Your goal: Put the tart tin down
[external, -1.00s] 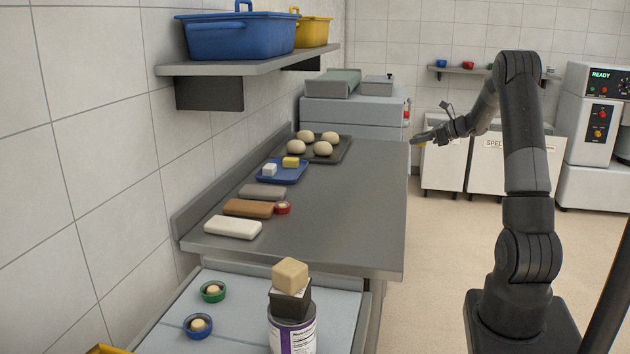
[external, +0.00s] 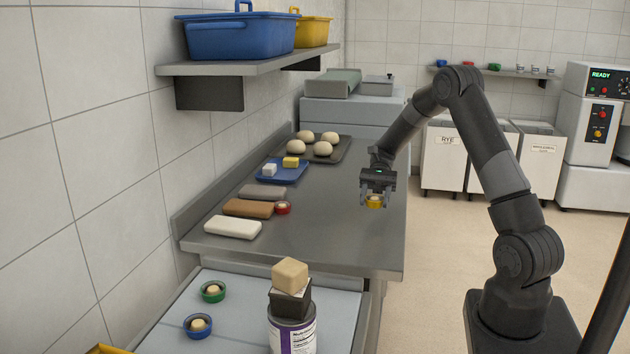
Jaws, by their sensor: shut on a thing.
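A yellow tart tin (external: 375,204) with a pale filling is between the fingers of my gripper (external: 375,196). The gripper points down and is shut on the tin. Both are over the right side of the steel counter (external: 310,225), near its right edge. I cannot tell whether the tin touches the counter or hangs just above it.
A white block (external: 233,228), a grey block (external: 263,192), a blue tray (external: 297,175) and a dough tray (external: 345,153) line the wall side. The counter's middle and front right are clear.

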